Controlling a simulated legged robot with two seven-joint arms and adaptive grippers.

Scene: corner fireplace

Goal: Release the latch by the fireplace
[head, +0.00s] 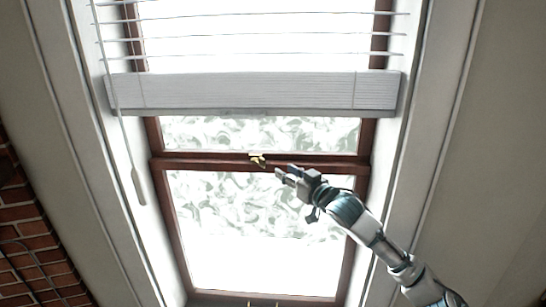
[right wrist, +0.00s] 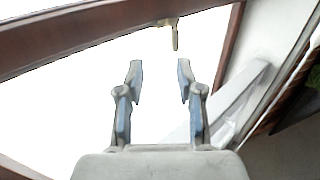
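A small brass latch (head: 257,159) sits on the middle of the brown horizontal window rail (head: 200,163) in the head view. In the right wrist view the latch (right wrist: 174,36) hangs down from the brown rail (right wrist: 90,38), just beyond my fingertips and near the line between them. My right gripper (head: 280,174) is close to the latch, below and to its right in the head view. In the right wrist view the right gripper's fingers (right wrist: 158,72) are apart with nothing between them. My left gripper is not in view.
A white blind (head: 250,92) hangs over the upper window, its bottom bar above the latch. A pull cord with a handle (head: 138,187) hangs at the left. Brick (head: 25,235) shows at the lower left. White window casing (head: 425,130) stands to the right of the window.

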